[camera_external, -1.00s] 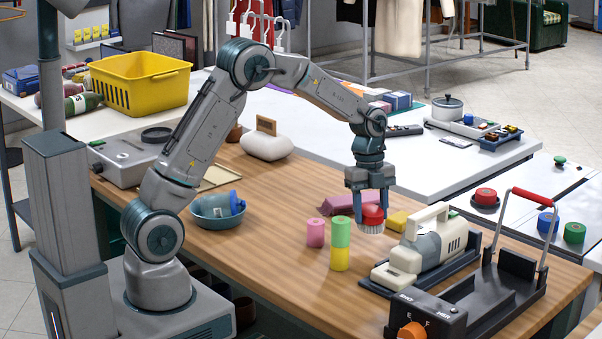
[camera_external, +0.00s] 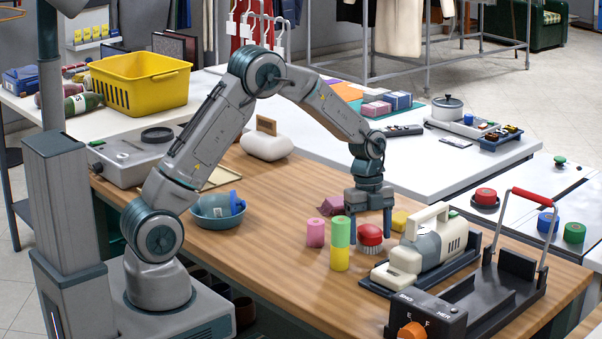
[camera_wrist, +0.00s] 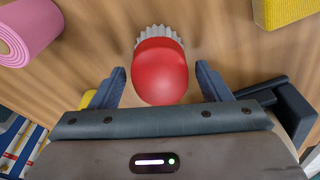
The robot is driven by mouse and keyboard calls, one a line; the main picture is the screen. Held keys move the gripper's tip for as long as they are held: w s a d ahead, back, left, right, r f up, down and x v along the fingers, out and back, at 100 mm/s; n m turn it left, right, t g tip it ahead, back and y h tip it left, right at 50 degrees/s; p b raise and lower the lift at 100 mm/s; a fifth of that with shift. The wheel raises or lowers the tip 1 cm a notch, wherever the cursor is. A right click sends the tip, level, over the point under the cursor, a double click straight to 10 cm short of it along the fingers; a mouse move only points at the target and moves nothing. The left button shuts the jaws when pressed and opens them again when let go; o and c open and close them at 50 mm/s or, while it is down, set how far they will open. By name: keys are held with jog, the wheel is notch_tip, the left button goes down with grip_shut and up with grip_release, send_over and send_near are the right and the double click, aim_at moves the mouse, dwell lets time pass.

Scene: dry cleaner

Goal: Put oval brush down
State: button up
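The oval brush (camera_external: 370,236), with a red rounded back and pale bristles, is upright on the wooden counter, bristles down. It stands beside the stacked green roll (camera_external: 340,231) and yellow roll (camera_external: 339,259). My gripper (camera_external: 370,233) is open and low over the counter at the brush. In the wrist view, the red back of the brush (camera_wrist: 160,72) lies between and slightly beyond my fingertips (camera_wrist: 162,80), with a gap on each side.
A pink roll (camera_external: 315,232) is left of the stack. A cream handheld appliance (camera_external: 430,241) is close on the right. The front counter has free room.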

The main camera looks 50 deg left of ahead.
aim_at(366, 225)
notch_tip(366, 225, up, 12)
jog(key=a, duration=0.2)
jog(key=s+a+r+n+t, duration=0.1)
jog(key=s+a+r+n, duration=0.2)
jog(key=s+n, duration=0.25)
jog(key=s+a+r+n+t, duration=0.1)
jog(key=s+a+r+n, duration=0.2)
jog(key=s+n, duration=0.25)
jog(key=s+a+f+n, duration=0.1)
jog(key=s+a+n, duration=0.1)
jog(key=s+n, duration=0.3)
jog(key=s+a+f+n+t+y, duration=0.1)
jog(key=s+a+n, duration=0.2)
jog(key=s+n, duration=0.3)
jog(key=s, duration=0.5)
jog(key=shift+s+y, duration=0.2)
jog(key=shift+y, duration=0.1)
jog(key=shift+r+p, duration=0.5)
jog(key=shift+r, duration=0.1)
